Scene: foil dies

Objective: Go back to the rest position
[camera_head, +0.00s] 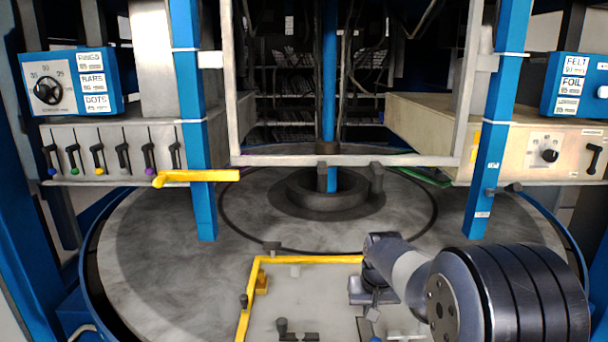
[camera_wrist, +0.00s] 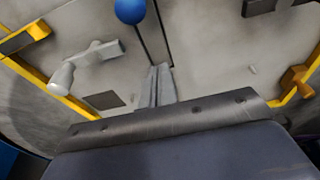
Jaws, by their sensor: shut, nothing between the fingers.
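My gripper (camera_head: 372,312) hangs over the pale plate (camera_head: 300,308) with the yellow border (camera_head: 310,259), at the front of the round grey table. In the wrist view the two grey fingers of my gripper (camera_wrist: 161,80) are together, with nothing between them. A blue ball knob (camera_wrist: 130,10) shows just beyond the fingertips, apart from them. A pale grey handle (camera_wrist: 85,64) lies to the left of the fingers in the wrist view.
The round table (camera_head: 160,250) is mostly clear. A blue post (camera_head: 194,120) stands at left and another (camera_head: 496,120) at right. A yellow lever (camera_head: 197,177) sticks out over the table. A row of small levers (camera_head: 97,155) is on the left panel. A dark ring hub (camera_head: 320,195) sits mid-table.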

